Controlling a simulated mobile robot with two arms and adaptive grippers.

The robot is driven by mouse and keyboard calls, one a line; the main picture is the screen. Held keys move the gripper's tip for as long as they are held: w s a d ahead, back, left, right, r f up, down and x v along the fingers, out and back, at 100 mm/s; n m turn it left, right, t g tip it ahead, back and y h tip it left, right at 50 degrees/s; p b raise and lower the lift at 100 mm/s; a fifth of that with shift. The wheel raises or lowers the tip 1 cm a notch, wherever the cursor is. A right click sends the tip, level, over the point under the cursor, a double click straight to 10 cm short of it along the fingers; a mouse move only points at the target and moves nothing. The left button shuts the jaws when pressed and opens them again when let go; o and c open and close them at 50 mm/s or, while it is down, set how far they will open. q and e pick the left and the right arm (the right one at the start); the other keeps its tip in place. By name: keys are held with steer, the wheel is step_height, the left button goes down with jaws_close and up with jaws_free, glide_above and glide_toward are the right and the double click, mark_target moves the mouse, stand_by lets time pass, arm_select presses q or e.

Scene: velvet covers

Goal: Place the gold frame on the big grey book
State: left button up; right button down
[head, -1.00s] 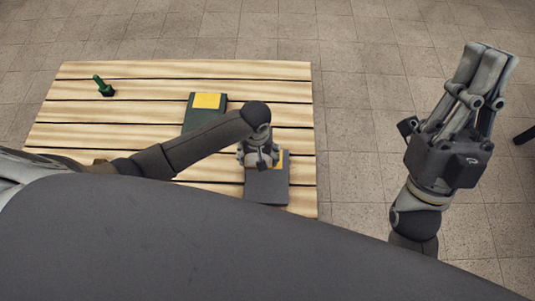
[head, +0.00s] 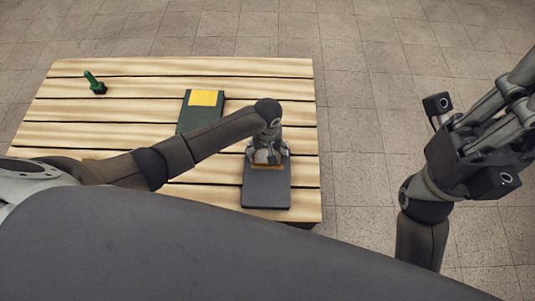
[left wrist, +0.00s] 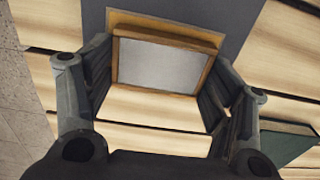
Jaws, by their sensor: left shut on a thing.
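My left gripper (head: 267,157) is over the far end of the big grey book (head: 266,188), pointing down. It is shut on the gold frame (left wrist: 162,63), which has a gold-brown border and a pale grey middle. In the left wrist view the frame sits between the two fingers, with the grey book (left wrist: 235,22) and a gold patch (left wrist: 170,24) behind it. I cannot tell whether the frame touches the book. My right gripper (head: 505,115) is raised at the right, partly cut off by the picture edge.
A green book (head: 187,121) with a yellow patch lies farther back on the slatted table (head: 150,100). A small green object with a dark base (head: 95,83) stands at the far left. The grey book lies near the table's right edge. The table's back right is clear.

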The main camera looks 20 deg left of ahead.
stand_by(0.3)
arm_select(q)
steer(key=o, duration=1)
steer(key=shift+f, duration=0.15)
